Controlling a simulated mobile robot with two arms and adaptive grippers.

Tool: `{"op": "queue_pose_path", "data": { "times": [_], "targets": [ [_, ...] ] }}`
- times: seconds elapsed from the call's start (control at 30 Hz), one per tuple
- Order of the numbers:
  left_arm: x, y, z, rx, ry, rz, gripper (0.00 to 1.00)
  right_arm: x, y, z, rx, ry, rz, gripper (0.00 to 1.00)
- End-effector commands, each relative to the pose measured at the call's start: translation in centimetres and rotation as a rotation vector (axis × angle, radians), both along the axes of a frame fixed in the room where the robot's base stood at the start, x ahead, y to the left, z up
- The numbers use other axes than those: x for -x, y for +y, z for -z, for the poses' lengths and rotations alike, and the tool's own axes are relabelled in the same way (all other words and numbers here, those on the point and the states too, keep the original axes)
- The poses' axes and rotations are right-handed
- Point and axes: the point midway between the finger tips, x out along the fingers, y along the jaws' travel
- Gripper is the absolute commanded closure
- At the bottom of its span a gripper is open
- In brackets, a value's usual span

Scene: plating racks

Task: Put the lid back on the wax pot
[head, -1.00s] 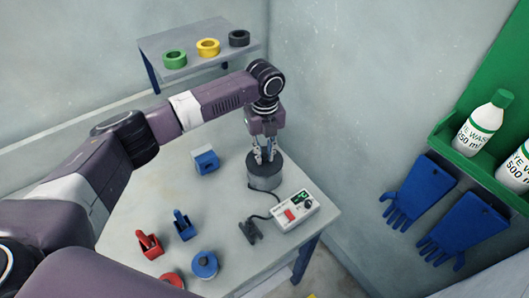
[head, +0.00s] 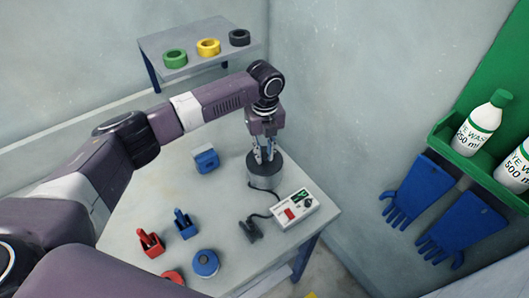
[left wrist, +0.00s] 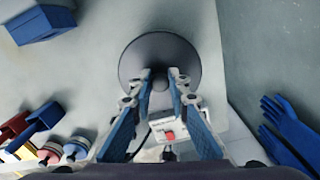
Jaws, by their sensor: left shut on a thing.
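The wax pot (head: 263,182) is a grey cylinder near the table's far right corner. Its dark round lid (head: 279,159) lies on its top, and I see no gap between them in the head view. The lid (left wrist: 160,55) fills the upper middle of the left wrist view, with a small knob at its centre. My left gripper (head: 264,158) points down over the pot, and it also shows in the left wrist view (left wrist: 160,82). Its fingers are shut on the lid's knob. The pot's body is hidden under the lid in the left wrist view. My right gripper is not in view.
A white control box (head: 293,209) with a red switch stands right beside the pot, with a cable and black clamp (head: 250,230). A blue block (head: 205,160) lies left. Red and blue clips and spools sit at the front. A shelf with tape rolls stands behind.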

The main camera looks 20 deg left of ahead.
Motion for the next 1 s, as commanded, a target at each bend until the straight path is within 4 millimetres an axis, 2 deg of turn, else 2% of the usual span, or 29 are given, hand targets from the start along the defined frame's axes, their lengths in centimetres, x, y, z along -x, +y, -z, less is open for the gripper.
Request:
{"op": "queue_pose_path", "data": {
  "times": [1.0],
  "targets": [
    [-0.02,-0.04,0.03,0.001,-0.001,0.0,1.0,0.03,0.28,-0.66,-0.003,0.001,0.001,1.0]
  ]
}}
